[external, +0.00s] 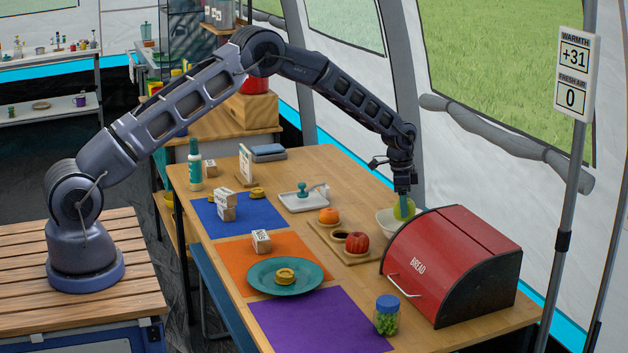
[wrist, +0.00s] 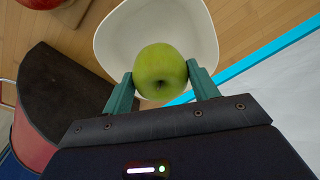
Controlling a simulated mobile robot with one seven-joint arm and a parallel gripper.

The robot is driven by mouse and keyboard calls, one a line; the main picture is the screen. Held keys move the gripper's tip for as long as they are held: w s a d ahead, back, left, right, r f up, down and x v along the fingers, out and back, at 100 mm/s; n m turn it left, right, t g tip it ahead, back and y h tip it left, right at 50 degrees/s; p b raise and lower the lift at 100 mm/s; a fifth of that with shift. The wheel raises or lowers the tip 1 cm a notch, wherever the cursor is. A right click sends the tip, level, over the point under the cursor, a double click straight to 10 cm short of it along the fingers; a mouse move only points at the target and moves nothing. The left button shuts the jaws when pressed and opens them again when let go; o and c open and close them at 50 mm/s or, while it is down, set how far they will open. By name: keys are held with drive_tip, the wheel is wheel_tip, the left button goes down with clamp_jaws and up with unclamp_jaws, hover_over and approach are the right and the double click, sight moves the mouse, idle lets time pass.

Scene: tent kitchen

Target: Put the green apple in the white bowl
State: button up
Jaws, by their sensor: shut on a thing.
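The green apple (wrist: 160,70) is between the two teal fingers of my gripper (wrist: 161,82) in the wrist view. My gripper is shut on it. The apple (external: 404,209) also shows below my gripper (external: 403,198) in the external view. The white bowl (wrist: 112,42) lies beneath and beyond the apple in the wrist view. In the external view the white bowl (external: 386,222) stands behind the bread box, with the apple at its right side, overlapping its rim. I cannot tell whether the apple touches the bowl.
The red bread box (external: 450,255) stands close in front of the bowl. A wooden tray (external: 327,236) with a red tomato-like item (external: 357,243) and an orange fruit (external: 329,215) is to the left. The tent wall is close behind.

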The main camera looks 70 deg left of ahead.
drive_tip(key=shift+f, duration=2.5)
drive_tip(key=shift+f, duration=0.15)
drive_tip(key=o, duration=1)
drive_tip(key=shift+o, duration=0.2)
